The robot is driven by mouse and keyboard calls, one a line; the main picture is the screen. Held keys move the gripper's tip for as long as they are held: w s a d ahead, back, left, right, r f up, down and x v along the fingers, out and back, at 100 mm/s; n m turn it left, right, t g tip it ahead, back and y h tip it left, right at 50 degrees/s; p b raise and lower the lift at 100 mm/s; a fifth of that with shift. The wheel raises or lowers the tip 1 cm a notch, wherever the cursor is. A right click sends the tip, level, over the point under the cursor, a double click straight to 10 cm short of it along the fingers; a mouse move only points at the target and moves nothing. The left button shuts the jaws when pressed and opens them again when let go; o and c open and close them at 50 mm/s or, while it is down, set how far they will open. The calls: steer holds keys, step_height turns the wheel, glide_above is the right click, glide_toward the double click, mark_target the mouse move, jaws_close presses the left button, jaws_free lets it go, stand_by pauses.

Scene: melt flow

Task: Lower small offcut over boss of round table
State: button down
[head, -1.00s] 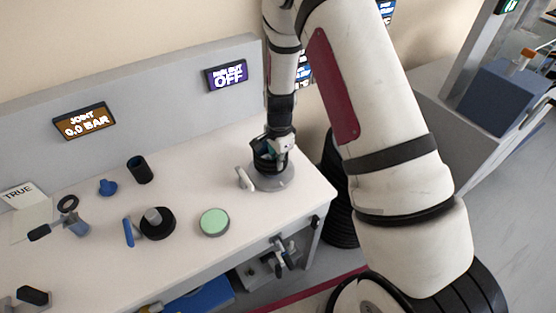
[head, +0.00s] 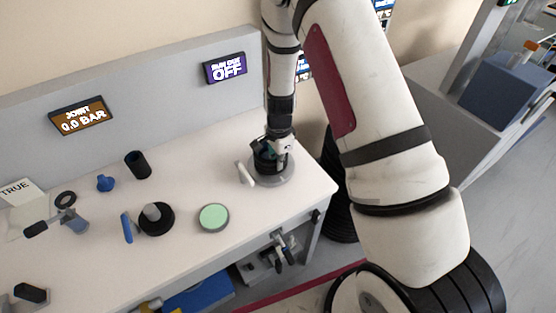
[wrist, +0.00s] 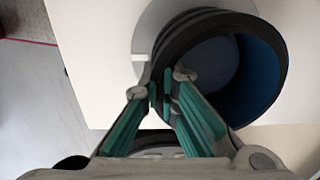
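The small offcut, a short black pipe ring with a blue inner wall, shows in the wrist view (wrist: 268,72) and in the head view (head: 262,161). My gripper (wrist: 166,90) is shut on its near wall, one green-padded finger inside and one outside. The offcut is over the grey round table (head: 284,180), whose pale rim also shows in the wrist view (wrist: 148,32). I cannot tell whether the offcut touches the table. The boss is hidden by the ring; a grey surface shows through its opening.
A pale lever-like piece (head: 244,173) stands just left of the round table. A green-topped disc (head: 214,217), a black disc with a grey stub (head: 157,219) and a black cup (head: 138,165) stand farther left. The bench's right edge is close by.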

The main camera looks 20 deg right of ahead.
steer(key=shift+f, duration=0.15)
steer(key=c, duration=1.7)
jaws_free()
step_height(320, 180, up, 12)
steer(key=shift+s+r, duration=0.1)
steer(key=shift+s, duration=0.05)
